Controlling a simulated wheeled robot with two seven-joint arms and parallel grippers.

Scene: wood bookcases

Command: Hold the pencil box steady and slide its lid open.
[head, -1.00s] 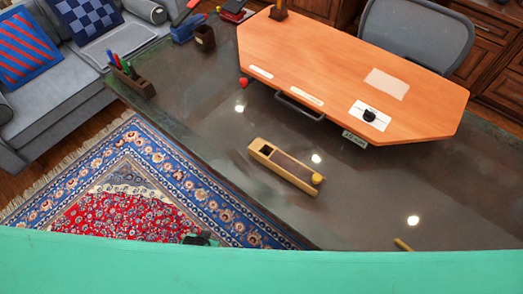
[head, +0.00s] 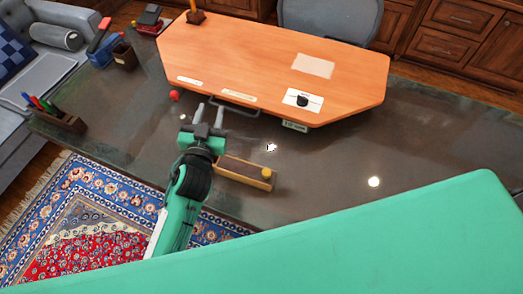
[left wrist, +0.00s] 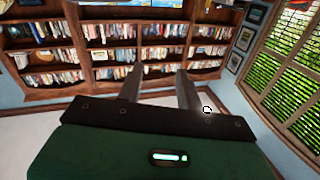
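The pencil box (head: 233,181) is a long light-wood box lying on the dark glass-like desk. Its lid (head: 243,167) is a dark brown panel in the top, with a yellow round knob (head: 269,174) at the right end. My left gripper (head: 209,114) is open and empty, just beyond and left of the box in the head view. Its wrist hides the box's left end; I cannot tell whether they touch. In the left wrist view the open fingers (left wrist: 158,88) point toward distant bookshelves, with no box visible. My right gripper is not in view.
A raised orange wooden board (head: 270,65) covers the desk's far side, with a metal handle (head: 235,105) at its near edge. A red ball (head: 174,96) and pen holder (head: 60,120) are at left. The desk (head: 330,150) right of the box is clear.

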